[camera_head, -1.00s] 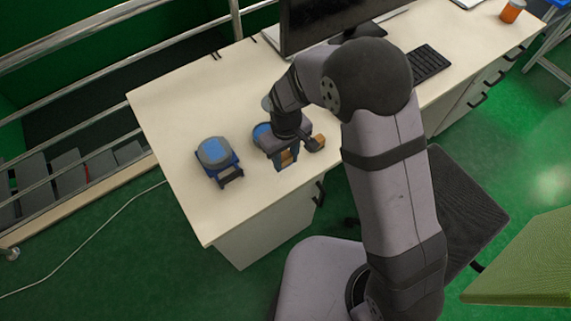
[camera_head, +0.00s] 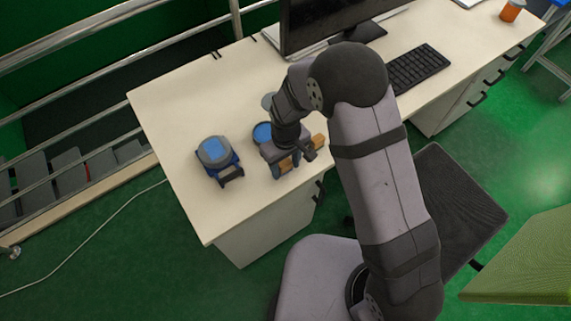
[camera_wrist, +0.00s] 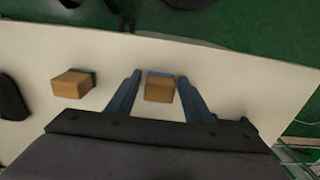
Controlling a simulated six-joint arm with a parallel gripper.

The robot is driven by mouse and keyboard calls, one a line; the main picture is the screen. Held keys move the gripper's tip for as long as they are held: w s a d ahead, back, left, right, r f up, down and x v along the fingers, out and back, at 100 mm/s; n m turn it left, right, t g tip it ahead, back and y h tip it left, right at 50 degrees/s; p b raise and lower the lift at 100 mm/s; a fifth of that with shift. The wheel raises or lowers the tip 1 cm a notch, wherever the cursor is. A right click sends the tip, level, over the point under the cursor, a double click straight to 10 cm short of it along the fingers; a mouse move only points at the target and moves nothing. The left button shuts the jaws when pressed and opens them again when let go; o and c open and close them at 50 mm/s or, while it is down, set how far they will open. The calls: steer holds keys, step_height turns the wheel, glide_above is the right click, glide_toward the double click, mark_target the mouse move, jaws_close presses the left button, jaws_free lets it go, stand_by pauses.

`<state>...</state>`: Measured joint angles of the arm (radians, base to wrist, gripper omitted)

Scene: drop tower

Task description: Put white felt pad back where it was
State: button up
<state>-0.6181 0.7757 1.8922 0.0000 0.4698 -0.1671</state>
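I cannot make out a white felt pad in either view. My gripper (camera_wrist: 159,82) is low over the left part of the desk. In the wrist view its two blue fingers stand apart on either side of a wooden block (camera_wrist: 159,90), with a gap showing at each side. The block has a blue part at its far edge. A second wooden block (camera_wrist: 72,84) with a dark side lies to the left, outside the fingers. In the head view my wrist partly hides this area, and a blue disc (camera_head: 262,133) shows just left of it.
A blue device with a grey and blue top (camera_head: 214,152) stands left of my gripper on the cream desk (camera_head: 180,100). A monitor (camera_head: 320,22) and keyboard (camera_head: 418,68) are behind and right. An orange jar (camera_head: 511,10) is at the far right.

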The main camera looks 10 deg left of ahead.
mark_target(286, 164)
steer(key=shift+r, duration=0.1)
step_height(286, 164, up, 12)
steer(key=b, duration=0.2)
steer(key=shift+r, duration=0.15)
stand_by(0.6)
steer(key=shift+d, duration=0.15)
steer(key=s+d+m, duration=0.4)
steer(key=s+d, duration=0.1)
steer(key=d, duration=0.6)
steer(key=s+d+r+m, duration=0.1)
steer(key=s+d+m, duration=0.4)
steer(key=d, duration=0.7)
steer(key=shift+s+r, duration=0.25)
steer(key=shift+s, duration=0.25)
steer(key=shift+d, duration=0.1)
steer(key=shift+r+p, duration=0.5)
steer(key=shift+r, duration=0.05)
